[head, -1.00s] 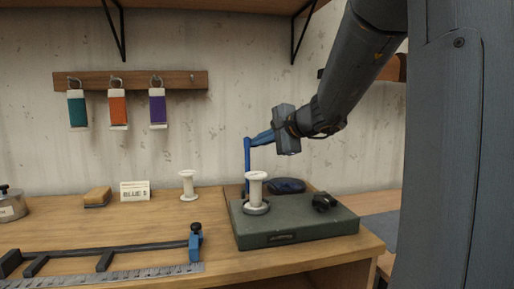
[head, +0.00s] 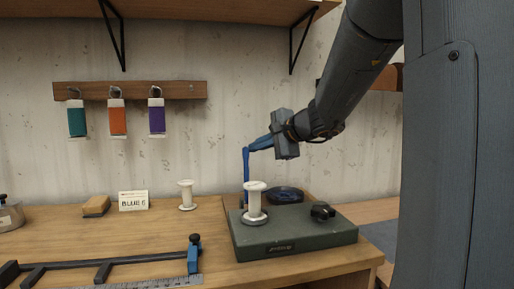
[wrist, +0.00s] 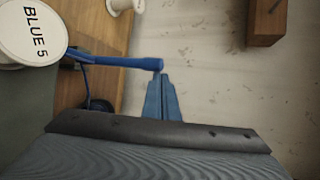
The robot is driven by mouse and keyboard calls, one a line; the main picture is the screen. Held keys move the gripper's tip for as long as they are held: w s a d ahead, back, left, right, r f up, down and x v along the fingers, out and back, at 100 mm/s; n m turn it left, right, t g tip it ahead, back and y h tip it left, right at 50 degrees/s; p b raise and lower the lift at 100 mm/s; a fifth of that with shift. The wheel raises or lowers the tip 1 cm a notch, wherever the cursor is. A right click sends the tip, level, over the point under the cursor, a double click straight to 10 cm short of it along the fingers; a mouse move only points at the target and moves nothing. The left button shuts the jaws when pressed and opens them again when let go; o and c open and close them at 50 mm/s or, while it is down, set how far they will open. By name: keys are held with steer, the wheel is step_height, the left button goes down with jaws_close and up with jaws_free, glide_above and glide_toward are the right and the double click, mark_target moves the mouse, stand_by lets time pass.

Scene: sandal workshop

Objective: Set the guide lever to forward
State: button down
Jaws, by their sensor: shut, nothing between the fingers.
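A slim blue lever (head: 246,172) stands upright behind the white spool on the dark green machine base (head: 330,239). I take it for the guide lever. In the wrist view the lever (wrist: 115,61) runs across the picture and ends in a rounded tip. My gripper (head: 249,150) is at the lever's upper end. Its blue fingers (wrist: 162,78) are shut with nothing between them, their tips right by the lever's tip. I cannot tell whether they touch it. The lever's foot is partly hidden by the spool, and no forward mark is visible.
The white spool (head: 254,204) stands on the base, its top labelled BLUE 5 in the wrist view (wrist: 31,32). A black knob (head: 322,211) is at the base's right. Behind lies a dark blue round item (head: 286,194). Another spool (head: 187,195) and a card (head: 133,201) stand left.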

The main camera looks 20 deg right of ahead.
steer(key=w+d+b, duration=0.1)
steer(key=w+d, duration=0.1)
steer(key=d, duration=0.2)
steer(key=s+d, duration=0.1)
steer(key=s, duration=0.8)
steer(key=shift+s+d+r+b, duration=0.25)
steer(key=shift+d+r+b, duration=0.05)
steer(key=shift+d+b, duration=0.1)
